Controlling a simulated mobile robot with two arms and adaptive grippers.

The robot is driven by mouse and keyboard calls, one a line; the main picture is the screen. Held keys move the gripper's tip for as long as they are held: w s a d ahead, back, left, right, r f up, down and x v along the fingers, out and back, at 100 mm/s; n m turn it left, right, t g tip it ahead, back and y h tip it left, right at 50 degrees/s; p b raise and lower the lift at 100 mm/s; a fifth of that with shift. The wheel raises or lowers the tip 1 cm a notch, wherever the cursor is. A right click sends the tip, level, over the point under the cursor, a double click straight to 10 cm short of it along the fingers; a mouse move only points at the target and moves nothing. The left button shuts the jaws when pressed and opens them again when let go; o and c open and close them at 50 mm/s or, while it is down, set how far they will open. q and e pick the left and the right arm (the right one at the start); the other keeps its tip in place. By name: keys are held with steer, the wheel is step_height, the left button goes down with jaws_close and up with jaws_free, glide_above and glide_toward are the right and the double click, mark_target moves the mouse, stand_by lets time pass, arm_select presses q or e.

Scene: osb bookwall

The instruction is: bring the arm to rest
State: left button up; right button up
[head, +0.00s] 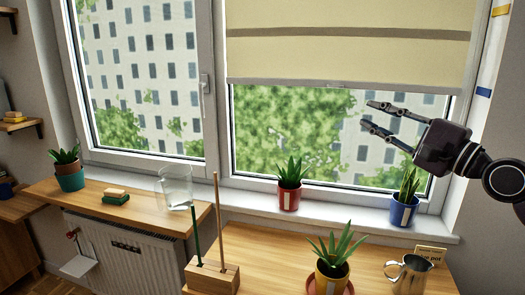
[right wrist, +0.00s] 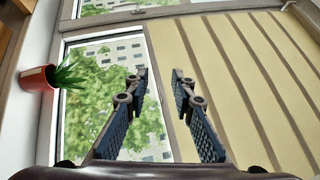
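My right gripper (head: 376,117) is raised in front of the window at the right of the head view, above the blue-potted plant (head: 404,204). Its fingers are spread apart with nothing between them. In the right wrist view both fingers of my right gripper (right wrist: 161,80) show, with an empty gap and the window and blind behind. My left gripper is not in view.
On the sill stand a red-potted plant (head: 289,187) and the blue-potted one. The table (head: 250,247) bears a yellow-potted plant (head: 333,262), a metal jug (head: 408,274) and a wooden block with rods (head: 212,274). A clear glass (head: 175,187) is farther left.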

steer(key=s+a+f+m+t, duration=0.35)
steer(key=a+f+m, duration=0.25)
steer(key=m, duration=0.9)
steer(key=s+d+f+m+g+h, duration=0.1)
steer(key=s+d+f+m+h, duration=0.3)
steer(key=f+m, duration=0.6)
steer(key=s+d+f+m+g+h, duration=0.1)
steer(key=f+m+g+h, duration=0.1)
steer(key=f+m+h, duration=0.6)
steer(key=s+d+f+m+g+h, duration=0.1)
steer(key=s+d+f+m+h, duration=0.15)
steer(key=f+m, duration=0.9)
steer(key=s+f+m+g, duration=0.65)
steer(key=s+f, duration=0.45)
steer(key=f, duration=0.2)
steer(key=s+a+f+m+g+y, duration=0.25)
steer(key=s+f, duration=0.25)
steer(key=s, duration=0.4)
steer(key=s+a+f+m+g+y, duration=0.1)
steer(key=s+a+f+m+g, duration=0.35)
steer(key=s, duration=0.45)
step_height(320, 180, down, 27)
steer(key=s+d+n, duration=0.1)
steer(key=s, duration=0.2)
steer(key=s+d+f+g, duration=0.1)
steer(key=s+d+f, duration=0.2)
steer(key=s+f, duration=1.1)
steer(key=shift+s+f+g+h+p, duration=0.3)
steer(key=shift+s+p, duration=0.1)
steer(key=shift+s, duration=0.75)
